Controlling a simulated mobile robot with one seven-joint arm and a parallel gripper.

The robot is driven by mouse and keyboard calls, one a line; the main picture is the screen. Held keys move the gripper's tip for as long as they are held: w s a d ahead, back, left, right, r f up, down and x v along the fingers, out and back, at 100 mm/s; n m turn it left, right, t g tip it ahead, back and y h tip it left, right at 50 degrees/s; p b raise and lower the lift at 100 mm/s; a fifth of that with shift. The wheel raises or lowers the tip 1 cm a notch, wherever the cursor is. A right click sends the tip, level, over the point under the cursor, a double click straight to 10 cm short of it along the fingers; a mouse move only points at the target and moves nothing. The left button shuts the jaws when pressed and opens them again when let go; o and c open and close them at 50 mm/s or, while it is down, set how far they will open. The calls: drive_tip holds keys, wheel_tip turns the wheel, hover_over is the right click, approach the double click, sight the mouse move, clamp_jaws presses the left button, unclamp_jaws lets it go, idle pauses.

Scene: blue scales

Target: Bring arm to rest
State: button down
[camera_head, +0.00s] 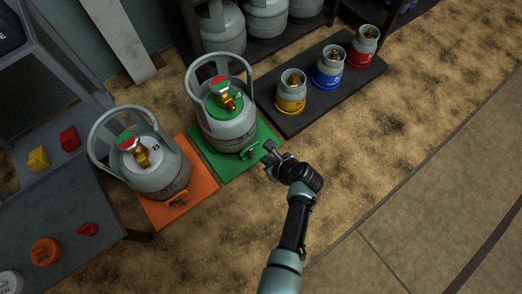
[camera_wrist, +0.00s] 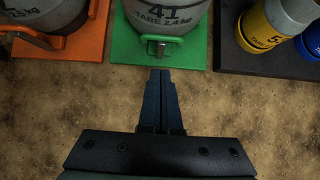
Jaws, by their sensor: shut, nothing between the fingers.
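My gripper (camera_head: 268,151) is shut and empty. It hangs over the floor just in front of the green scale (camera_head: 245,162). In the wrist view my gripper's fingers (camera_wrist: 160,76) are together and point toward the green scale's front edge (camera_wrist: 125,50). My arm (camera_head: 296,225) reaches up from the bottom of the head view, bent at the wrist. A large grey gas cylinder (camera_head: 228,130) with a green collar stands on the green scale. A second large grey cylinder (camera_head: 155,172) stands on the orange scale (camera_head: 190,200) to its left.
A dark platform (camera_head: 335,98) at the right holds small cylinders banded yellow (camera_head: 290,103), blue (camera_head: 327,78) and red (camera_head: 361,58). A grey table (camera_head: 55,215) with small red, yellow and orange items is at left. More cylinders stand on a back shelf. The floor (camera_head: 400,160) at right is clear.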

drive_tip(key=shift+p+v, duration=1.4)
drive_tip(key=shift+v, duration=1.1)
drive_tip(key=shift+a, duration=0.1)
